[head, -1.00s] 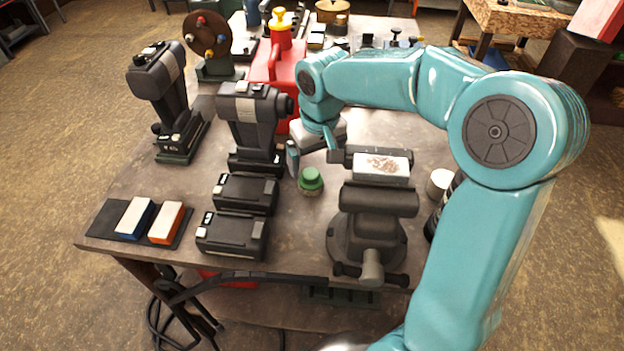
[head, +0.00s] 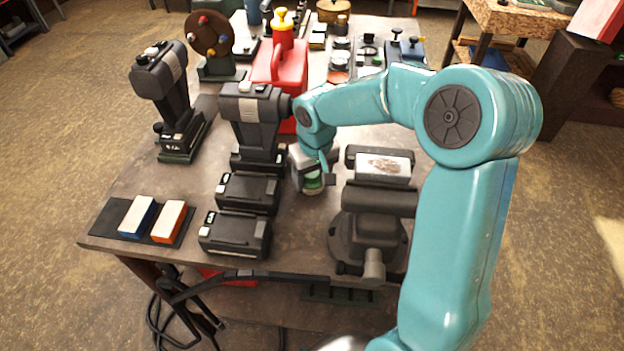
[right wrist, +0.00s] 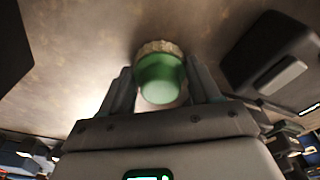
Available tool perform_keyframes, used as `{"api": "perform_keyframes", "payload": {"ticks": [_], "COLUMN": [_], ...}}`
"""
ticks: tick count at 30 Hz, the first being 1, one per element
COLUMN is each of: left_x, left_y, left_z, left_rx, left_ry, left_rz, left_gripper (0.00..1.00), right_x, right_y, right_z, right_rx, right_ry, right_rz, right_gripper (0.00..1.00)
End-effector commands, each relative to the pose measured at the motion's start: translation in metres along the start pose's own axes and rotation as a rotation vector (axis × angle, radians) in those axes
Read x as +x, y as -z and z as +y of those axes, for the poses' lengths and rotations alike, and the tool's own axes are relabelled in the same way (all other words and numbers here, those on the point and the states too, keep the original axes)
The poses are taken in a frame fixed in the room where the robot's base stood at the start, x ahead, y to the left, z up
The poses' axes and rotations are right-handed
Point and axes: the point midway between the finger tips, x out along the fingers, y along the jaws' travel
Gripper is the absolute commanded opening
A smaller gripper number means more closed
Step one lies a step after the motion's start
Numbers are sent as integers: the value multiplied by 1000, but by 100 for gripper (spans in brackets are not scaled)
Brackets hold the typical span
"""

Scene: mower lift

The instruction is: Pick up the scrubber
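The scrubber is a small round green piece with a pale bristle end. In the head view the scrubber (head: 313,183) stands on the workbench (head: 296,232), partly covered by my right gripper (head: 314,175). In the right wrist view the scrubber (right wrist: 160,78) lies between the two fingers of my right gripper (right wrist: 160,68). The fingers are apart, one on each side of it, with narrow gaps showing. My left gripper is not in view.
A grey vise (head: 370,215) stands just right of the scrubber. Black battery packs (head: 236,234) and a drill (head: 252,120) are close on the left. A red jug (head: 283,75) stands behind. Blue and orange blocks (head: 168,222) lie at the front left.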

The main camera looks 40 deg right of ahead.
Motion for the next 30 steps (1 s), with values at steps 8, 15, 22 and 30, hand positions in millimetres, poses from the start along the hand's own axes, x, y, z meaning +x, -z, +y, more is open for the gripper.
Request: {"api": "perform_keyframes", "payload": {"ticks": [8,15,22,30], "left_x": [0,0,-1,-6], "left_y": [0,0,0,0], "left_z": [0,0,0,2], "left_rx": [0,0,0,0], "left_ry": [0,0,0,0], "left_rz": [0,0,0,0], "left_gripper": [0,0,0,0], "right_x": [0,-17,-67,-137], "right_y": [0,3,9,18], "right_z": [0,0,0,0], "right_rx": [-1,0,0,0], "right_ry": [0,-1,0,1], "right_rz": [-2,3,6,5], "right_gripper": [30,30,30,30]}}
